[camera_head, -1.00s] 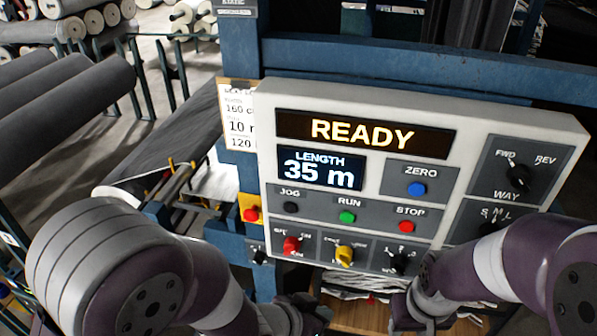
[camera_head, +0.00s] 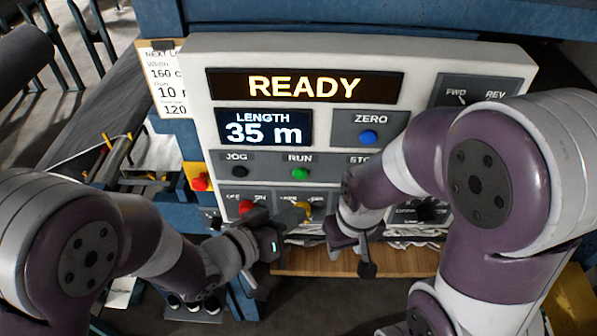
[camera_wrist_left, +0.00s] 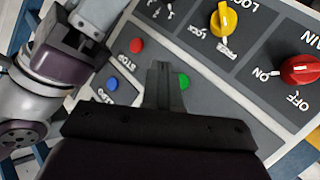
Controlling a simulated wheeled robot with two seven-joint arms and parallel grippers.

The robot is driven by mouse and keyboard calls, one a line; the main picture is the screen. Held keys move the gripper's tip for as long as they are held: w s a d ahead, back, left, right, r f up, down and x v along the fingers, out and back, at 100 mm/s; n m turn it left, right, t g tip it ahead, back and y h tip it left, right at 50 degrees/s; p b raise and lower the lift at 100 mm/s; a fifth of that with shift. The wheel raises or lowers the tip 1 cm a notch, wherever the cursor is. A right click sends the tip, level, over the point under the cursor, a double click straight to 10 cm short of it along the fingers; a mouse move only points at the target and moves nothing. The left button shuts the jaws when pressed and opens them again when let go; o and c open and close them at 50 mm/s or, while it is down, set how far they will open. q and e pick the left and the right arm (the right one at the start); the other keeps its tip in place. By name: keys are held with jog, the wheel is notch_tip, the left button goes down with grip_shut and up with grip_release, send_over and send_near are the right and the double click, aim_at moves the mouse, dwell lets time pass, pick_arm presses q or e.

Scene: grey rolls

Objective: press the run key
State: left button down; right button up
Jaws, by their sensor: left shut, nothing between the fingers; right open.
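The green run key (camera_head: 300,174) sits on the light control panel (camera_head: 195,100) under the label RUN, uncovered in the head view. It also shows in the left wrist view (camera_wrist_left: 184,82), just right of my left fingers. My left gripper (camera_head: 298,214) is shut and empty, its fingers pointing at the panel below the run key, near the yellow knob (camera_head: 303,206). I cannot tell how far the tips are from the panel. My right gripper (camera_head: 352,258) is open and empty, below the panel's lower part and right of the left one.
The display (camera_head: 305,86) reads READY, and the length display (camera_head: 264,128) reads 35 m. The black jog key (camera_head: 240,171), blue zero key (camera_head: 368,137) and red main knob (camera_head: 247,207) are close by. The red stop key (camera_wrist_left: 136,46) shows in the wrist view; my right arm hides it from the head.

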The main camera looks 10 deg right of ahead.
aim_at(300, 174)
pick_arm(q)
jog(key=w+d, duration=0.2)
jog(key=w, duration=0.4)
pick_arm(e)
jog(key=shift+s+r, duration=0.2)
pick_arm(q)
jog(key=shift+s+r, duration=0.1)
jog(key=shift+s, duration=0.05)
pick_arm(e)
jog(key=shift+s, duration=0.15)
dwell(0.3)
dwell(1.3)
pick_arm(q)
jog(key=shift+w+d, duration=0.1)
jog(key=shift+w, duration=0.4)
